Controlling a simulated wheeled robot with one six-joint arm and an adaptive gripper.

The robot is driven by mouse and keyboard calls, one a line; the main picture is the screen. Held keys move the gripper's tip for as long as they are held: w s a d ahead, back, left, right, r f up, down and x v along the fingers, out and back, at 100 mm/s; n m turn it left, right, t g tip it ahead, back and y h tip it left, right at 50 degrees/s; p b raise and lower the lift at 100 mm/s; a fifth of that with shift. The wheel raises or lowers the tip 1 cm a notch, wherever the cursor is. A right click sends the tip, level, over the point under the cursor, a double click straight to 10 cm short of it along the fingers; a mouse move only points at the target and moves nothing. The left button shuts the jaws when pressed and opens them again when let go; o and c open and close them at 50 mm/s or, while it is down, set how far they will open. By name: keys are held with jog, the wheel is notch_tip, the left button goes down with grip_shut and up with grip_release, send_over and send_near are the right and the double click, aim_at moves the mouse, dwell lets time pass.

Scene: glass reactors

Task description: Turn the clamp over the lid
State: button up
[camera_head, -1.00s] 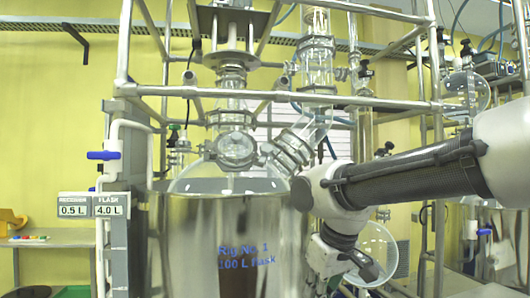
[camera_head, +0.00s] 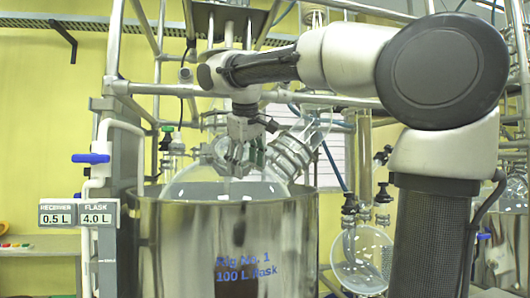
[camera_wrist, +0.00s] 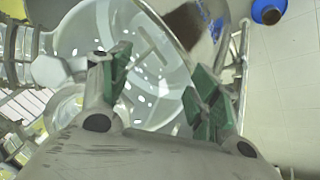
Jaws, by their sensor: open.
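The glass flask (camera_head: 187,183) sits in a steel vessel (camera_head: 165,235) marked "Rig No. 1, 100 L flask". A metal clamp (camera_head: 292,155) shows on the angled glass neck at the right of the flask top. My gripper (camera_head: 243,168) points down over the flask top, in front of the round port, and hides most of the port and its lid. I cannot tell whether it touches them. In the wrist view my gripper (camera_wrist: 165,92) has its two green-padded fingers spread, with pale glass behind and nothing clearly held between them. The clamp over the lid cannot be made out there.
Steel frame bars (camera_head: 135,90) and glass necks stand close around the flask. A blue-handled valve (camera_head: 90,158) is at the left. A round glass receiver (camera_head: 362,258) hangs right of the vessel, beside my arm.

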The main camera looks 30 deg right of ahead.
aim_at(267, 150)
notch_tip(267, 150, up, 7)
jog(key=d+h, duration=0.1)
jog(key=d, duration=0.2)
jog(key=shift+m, duration=0.4)
jog(key=w+d, duration=0.7)
jog(key=w, duration=0.1)
jog(key=shift+d+f, duration=0.3)
jog(key=shift+d, duration=0.05)
jog(key=shift+x, duration=1)
jog(key=shift+w+d+f, duration=0.2)
jog(key=shift+w+f, duration=0.05)
jog(key=shift+f, duration=0.15)
jog(key=c, duration=1)
